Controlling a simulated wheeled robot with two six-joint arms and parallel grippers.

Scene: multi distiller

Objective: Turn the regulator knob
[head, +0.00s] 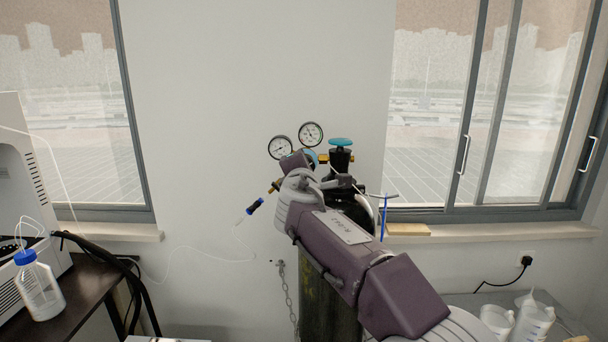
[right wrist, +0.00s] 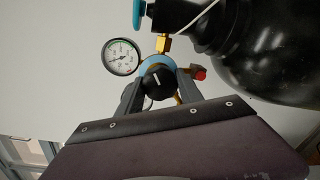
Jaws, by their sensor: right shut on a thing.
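The regulator knob (right wrist: 157,82) is black with a white pointer line and sits in front of a blue ring on the brass regulator. My right gripper (right wrist: 158,87) is shut on it, one finger on each side. In the head view my right gripper (head: 298,165) reaches the regulator from the lower right and mostly hides the knob. The regulator's two round gauges (head: 280,147) (head: 311,134) stand above it; one gauge shows in the right wrist view (right wrist: 121,57). My left gripper is not in view.
The dark gas cylinder (head: 327,303) stands against the wall, with a blue valve handwheel (head: 341,142) on top and a chain (head: 287,292) beside it. A bottle (head: 39,288) stands on the left table.

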